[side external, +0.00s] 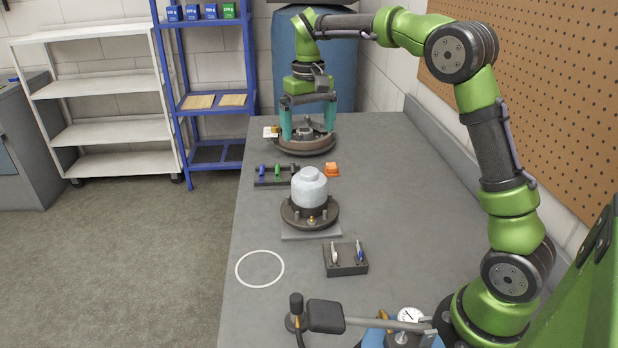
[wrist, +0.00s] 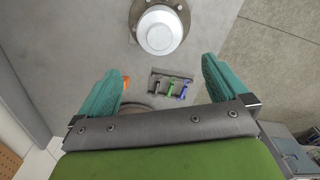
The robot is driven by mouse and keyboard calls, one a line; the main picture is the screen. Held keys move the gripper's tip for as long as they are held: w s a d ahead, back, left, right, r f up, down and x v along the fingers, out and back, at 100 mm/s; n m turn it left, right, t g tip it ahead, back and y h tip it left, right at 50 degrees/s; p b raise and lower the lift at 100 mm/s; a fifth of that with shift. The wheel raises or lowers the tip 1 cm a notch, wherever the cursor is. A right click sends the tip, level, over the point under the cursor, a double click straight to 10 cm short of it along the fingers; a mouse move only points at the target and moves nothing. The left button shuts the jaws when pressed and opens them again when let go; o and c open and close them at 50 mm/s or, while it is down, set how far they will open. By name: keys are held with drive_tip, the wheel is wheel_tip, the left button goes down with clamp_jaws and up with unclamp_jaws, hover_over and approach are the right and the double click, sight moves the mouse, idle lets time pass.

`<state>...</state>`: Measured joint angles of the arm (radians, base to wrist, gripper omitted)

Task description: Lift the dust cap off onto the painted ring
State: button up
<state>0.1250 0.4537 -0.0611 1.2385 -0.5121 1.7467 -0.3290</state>
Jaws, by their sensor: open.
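The dust cap (side external: 309,185) is a pale, whitish dome with a smaller top. It sits upright on a dark round hub with studs (side external: 292,213), mid-bench. In the wrist view the dust cap (wrist: 160,32) is at the top centre. The painted ring (side external: 237,268) is a thin white circle on the bench, nearer the front left, with nothing inside it; the wrist view does not show it. My gripper (side external: 307,120) has its teal fingers spread and empty above a round brown part at the back, well behind the cap. The spread fingers (wrist: 162,66) also show in the wrist view.
The round brown part (side external: 305,149) lies below my gripper. A rack with coloured items (side external: 277,181) and an orange block (side external: 332,169) lie between it and the hub. A dark pen block (side external: 346,268) stands right of the ring. A gauge (side external: 410,315) and black-headed stand (side external: 326,316) are in front.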

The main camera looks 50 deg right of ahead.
sight(309, 171)
wheel_tip(309, 171, down, 9)
drive_tip(key=shift+r, duration=0.1)
drive_tip(key=shift+s+a+f, duration=0.1)
drive_tip(key=shift+f, duration=1.3)
drive_tip(key=shift+s+f, duration=0.1)
drive_tip(key=shift+f, duration=1.25)
drive_tip(key=shift+c, duration=0.5)
drive_tip(key=c, duration=0.6)
drive_tip(key=shift+r, duration=0.1)
